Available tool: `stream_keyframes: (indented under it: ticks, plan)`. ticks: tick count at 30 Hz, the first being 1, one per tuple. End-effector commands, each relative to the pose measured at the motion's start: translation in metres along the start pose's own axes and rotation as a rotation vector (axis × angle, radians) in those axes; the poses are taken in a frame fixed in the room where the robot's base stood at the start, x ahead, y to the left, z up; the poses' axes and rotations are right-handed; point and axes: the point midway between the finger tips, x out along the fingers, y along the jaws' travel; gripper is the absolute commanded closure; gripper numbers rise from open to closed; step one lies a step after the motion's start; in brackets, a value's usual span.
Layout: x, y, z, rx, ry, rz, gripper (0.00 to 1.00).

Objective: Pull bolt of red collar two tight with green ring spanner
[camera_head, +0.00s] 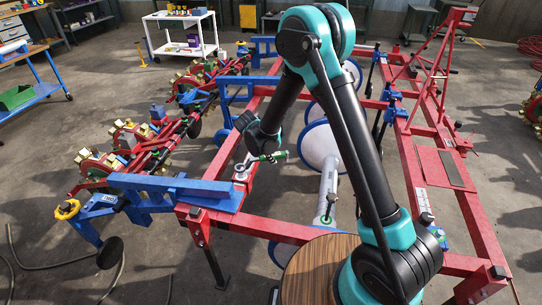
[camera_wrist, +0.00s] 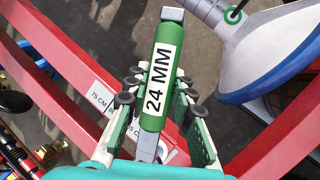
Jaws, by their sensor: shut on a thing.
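A green-handled spanner labelled "24 MM" (camera_wrist: 157,85) runs lengthwise through my gripper (camera_wrist: 155,108), whose fingers are shut on the handle. In the head view my gripper (camera_head: 264,157) holds the spanner (camera_head: 278,155) low over the red frame. The bolt is too small to make out, and no number on the collar is legible. In the wrist view the spanner's near end runs under the teal gripper body.
The red frame (camera_head: 270,229) surrounds much of the workspace, with a blue beam (camera_head: 175,187) at its left corner. White cones with blue rims (camera_head: 318,145) stand inside it. A round wooden top (camera_head: 310,270) is near. Red planter units (camera_head: 98,163) stand left.

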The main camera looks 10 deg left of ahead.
Motion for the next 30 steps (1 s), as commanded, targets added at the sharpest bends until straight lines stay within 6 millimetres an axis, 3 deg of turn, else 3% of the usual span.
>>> stream_keyframes:
  ticks: [30]
  plan:
    - [0.021, -0.006, -0.009, 0.0, 0.0, 0.0, 1.0]
